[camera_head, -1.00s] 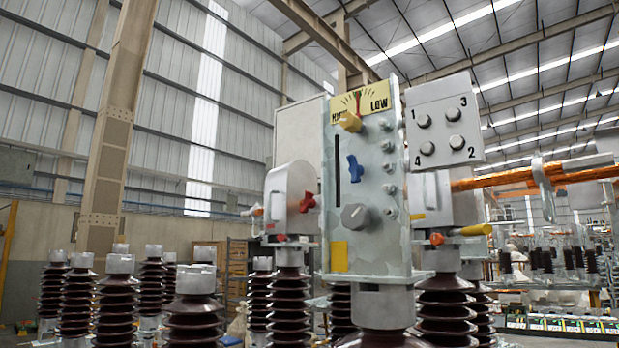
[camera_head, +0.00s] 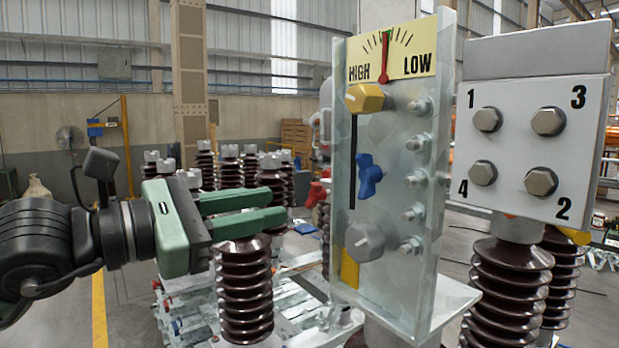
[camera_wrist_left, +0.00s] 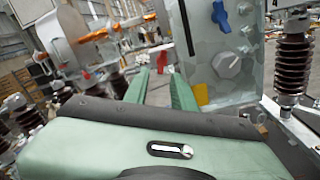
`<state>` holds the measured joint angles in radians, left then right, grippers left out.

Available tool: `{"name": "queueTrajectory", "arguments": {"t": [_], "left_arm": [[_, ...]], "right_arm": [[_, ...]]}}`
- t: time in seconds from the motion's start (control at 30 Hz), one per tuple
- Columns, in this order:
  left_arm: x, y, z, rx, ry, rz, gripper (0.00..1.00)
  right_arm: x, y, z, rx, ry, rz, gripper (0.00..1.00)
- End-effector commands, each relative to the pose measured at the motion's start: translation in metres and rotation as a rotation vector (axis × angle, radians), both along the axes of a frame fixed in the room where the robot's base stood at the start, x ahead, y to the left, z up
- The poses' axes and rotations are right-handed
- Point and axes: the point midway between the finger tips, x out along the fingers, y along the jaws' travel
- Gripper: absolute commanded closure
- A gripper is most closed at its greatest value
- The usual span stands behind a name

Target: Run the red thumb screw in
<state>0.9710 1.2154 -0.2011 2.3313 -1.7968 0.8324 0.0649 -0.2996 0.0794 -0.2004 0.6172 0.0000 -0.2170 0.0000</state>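My left gripper (camera_head: 277,205) comes in from the left with its two green fingers apart and nothing visible between them. It is left of the tall panel (camera_head: 400,170) and short of it. A red thumb screw (camera_head: 317,193) shows partly at the panel's left edge, beyond the fingertips; the panel hides the rest. In the left wrist view the open fingers (camera_wrist_left: 158,75) point forward. My right gripper is not in view.
The panel carries a yellow knob (camera_head: 366,98), a blue winged screw (camera_head: 367,175) and a grey knob (camera_head: 364,241). A box with several numbered bolts (camera_head: 535,145) stands to the right. Ribbed brown insulators (camera_head: 243,285) stand below and behind the gripper.

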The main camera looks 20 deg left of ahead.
Motion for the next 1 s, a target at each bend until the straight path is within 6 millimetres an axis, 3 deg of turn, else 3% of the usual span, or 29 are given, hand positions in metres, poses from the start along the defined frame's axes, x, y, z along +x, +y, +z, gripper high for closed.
{"name": "queueTrajectory", "arguments": {"t": [0.1, 0.3, 0.73, 0.77, 0.83, 0.87, 1.0], "left_arm": [[0.015, -0.014, 0.006, -0.005, 0.002, -0.008, 0.74], [0.039, -0.032, 0.004, -0.005, 0.003, -0.008, 0.74], [0.05, -0.041, 0.0, -0.005, 0.001, -0.007, 0.74], [0.05, -0.041, 0.0, -0.005, 0.001, -0.007, 0.77], [0.05, -0.041, 0.0, -0.004, 0.001, -0.006, 0.96], [0.05, -0.041, 0.0, -0.004, 0.001, -0.006, 1.0], [0.05, -0.041, 0.0, -0.003, 0.001, -0.006, 1.0]], "right_arm": [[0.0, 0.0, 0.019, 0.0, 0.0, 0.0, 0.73], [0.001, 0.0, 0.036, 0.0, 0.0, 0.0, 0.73], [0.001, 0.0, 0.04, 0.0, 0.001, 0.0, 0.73], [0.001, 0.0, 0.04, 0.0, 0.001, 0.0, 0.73], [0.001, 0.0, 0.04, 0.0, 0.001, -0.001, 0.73], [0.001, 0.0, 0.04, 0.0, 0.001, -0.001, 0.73], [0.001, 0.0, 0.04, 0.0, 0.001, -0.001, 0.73]]}}
